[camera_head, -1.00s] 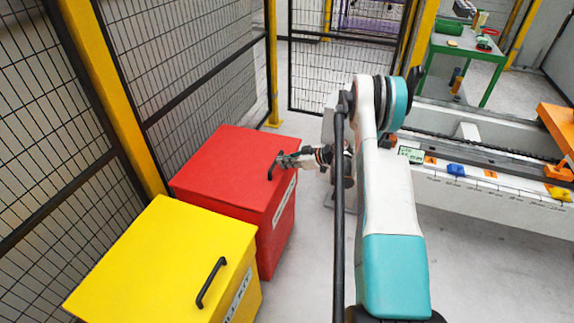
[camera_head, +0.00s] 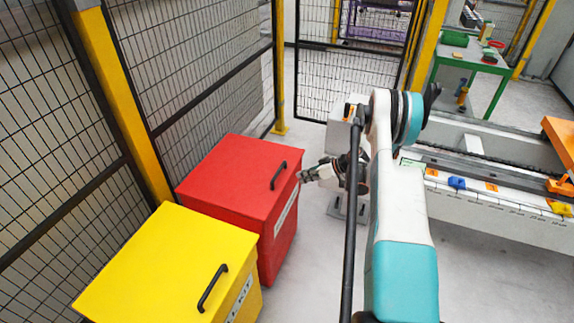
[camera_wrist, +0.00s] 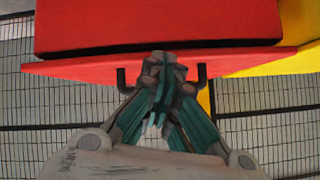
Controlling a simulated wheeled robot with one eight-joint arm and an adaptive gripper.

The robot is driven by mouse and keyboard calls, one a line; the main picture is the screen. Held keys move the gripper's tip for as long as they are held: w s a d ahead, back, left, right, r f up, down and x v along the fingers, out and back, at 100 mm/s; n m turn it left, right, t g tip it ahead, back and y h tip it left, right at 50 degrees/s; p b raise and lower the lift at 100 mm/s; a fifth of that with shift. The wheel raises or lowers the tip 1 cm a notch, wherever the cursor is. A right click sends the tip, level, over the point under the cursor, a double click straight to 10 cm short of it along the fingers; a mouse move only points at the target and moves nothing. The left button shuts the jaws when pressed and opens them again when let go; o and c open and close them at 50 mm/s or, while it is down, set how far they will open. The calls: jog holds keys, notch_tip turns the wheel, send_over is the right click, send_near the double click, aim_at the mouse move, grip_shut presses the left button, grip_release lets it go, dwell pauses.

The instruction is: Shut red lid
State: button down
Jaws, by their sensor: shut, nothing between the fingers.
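The red lid (camera_head: 240,165) lies flat on the red box (camera_head: 281,232) in the head view, with no gap seen. Its black handle (camera_head: 279,175) is on top near the right edge. My gripper (camera_head: 301,176) is shut and empty, just right of the lid's edge and apart from the handle. In the wrist view the picture is turned over, with the red box (camera_wrist: 150,22) above and the lid (camera_wrist: 80,68) below it. My gripper (camera_wrist: 165,72) is shut there and hides the middle of the handle (camera_wrist: 202,78).
A yellow box with a yellow lid (camera_head: 165,265) stands in front of the red box. A mesh fence (camera_head: 205,75) with yellow posts runs behind both. A gantry bench (camera_head: 500,195) and a green table (camera_head: 470,55) are on the right. Grey floor lies between.

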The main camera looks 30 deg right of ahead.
jog(key=w+a+r+m+g+h+p, duration=0.2)
jog(key=w+r+m+g+h, duration=0.15)
jog(key=r+m, duration=0.5)
jog(key=w+a+r+m+g+h+p, duration=0.1)
jog(key=w+a+r+m+g+h, duration=0.2)
jog(key=r+m, duration=0.5)
jog(key=n+b, duration=0.2)
jog(key=b, duration=0.3)
send_over(281, 176)
jog(key=shift+m+y, duration=0.25)
jog(key=f, duration=1.3)
jog(key=shift+w+d, duration=0.1)
jog(key=shift+d, duration=0.15)
jog(key=f, duration=0.1)
jog(key=f+b, duration=0.1)
jog(key=shift+s+f, duration=0.2)
jog(key=shift+f, duration=0.1)
jog(key=shift+s+f, duration=0.15)
jog(key=shift+s, duration=0.1)
notch_tip(281, 176, up, 15)
jog(key=s+d+p, duration=0.1)
jog(key=p, duration=0.4)
jog(key=shift+s+d, duration=0.35)
jog(key=shift+s, duration=0.05)
